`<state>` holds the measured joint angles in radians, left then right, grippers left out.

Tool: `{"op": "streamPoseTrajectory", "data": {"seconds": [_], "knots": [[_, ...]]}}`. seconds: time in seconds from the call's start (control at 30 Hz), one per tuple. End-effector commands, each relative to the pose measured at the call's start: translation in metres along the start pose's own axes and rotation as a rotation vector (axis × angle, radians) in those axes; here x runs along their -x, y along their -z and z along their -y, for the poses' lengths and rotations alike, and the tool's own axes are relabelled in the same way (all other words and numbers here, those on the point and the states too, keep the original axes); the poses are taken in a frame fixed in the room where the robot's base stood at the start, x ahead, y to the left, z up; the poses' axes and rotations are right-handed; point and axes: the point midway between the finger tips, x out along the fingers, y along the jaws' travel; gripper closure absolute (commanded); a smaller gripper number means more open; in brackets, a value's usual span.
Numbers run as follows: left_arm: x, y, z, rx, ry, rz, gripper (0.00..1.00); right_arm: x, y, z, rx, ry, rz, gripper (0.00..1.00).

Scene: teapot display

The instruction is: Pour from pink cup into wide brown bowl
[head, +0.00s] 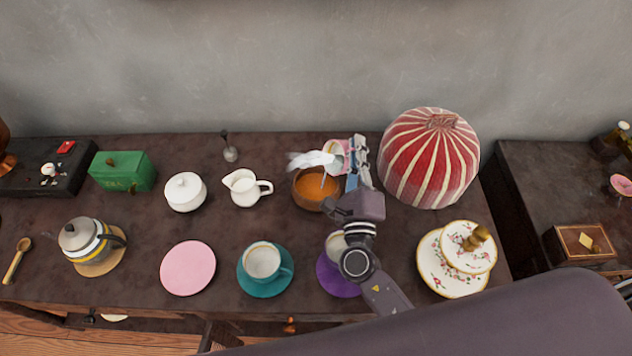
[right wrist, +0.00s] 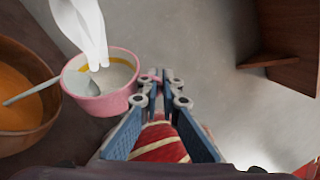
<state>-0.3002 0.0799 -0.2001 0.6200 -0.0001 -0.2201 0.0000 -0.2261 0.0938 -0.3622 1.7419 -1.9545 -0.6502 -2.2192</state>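The pink cup (head: 338,158) is at the right rim of the wide brown bowl (head: 300,203), tilted toward the left in the head view. My right gripper (head: 355,160) is shut on the cup's handle side. The right wrist view shows the cup (right wrist: 103,103) with pale content inside, and the fingertips (right wrist: 160,88) with a bit of pink between them. A white wispy shape, like steam, rises from the cup. The bowl holds orange liquid and a spoon; its wall also shows in the right wrist view (right wrist: 45,138). My left gripper is not in view.
A red-and-white striped dome (head: 430,160) stands close to the right of my gripper. A white creamer (head: 245,188) stands left of the bowl. A teal cup (head: 263,262), a purple saucer (head: 335,285) and a floral plate stack (head: 455,265) are in front.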

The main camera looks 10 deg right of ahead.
Motion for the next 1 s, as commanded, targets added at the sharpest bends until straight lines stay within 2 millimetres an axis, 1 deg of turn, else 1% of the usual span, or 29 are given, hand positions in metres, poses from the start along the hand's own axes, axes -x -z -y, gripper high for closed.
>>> {"op": "streamPoseTrajectory", "data": {"seconds": [1.0], "knots": [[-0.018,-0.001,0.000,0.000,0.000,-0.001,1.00,0.005,-0.013,0.001,0.097,0.065,0.051,1.00]]}}
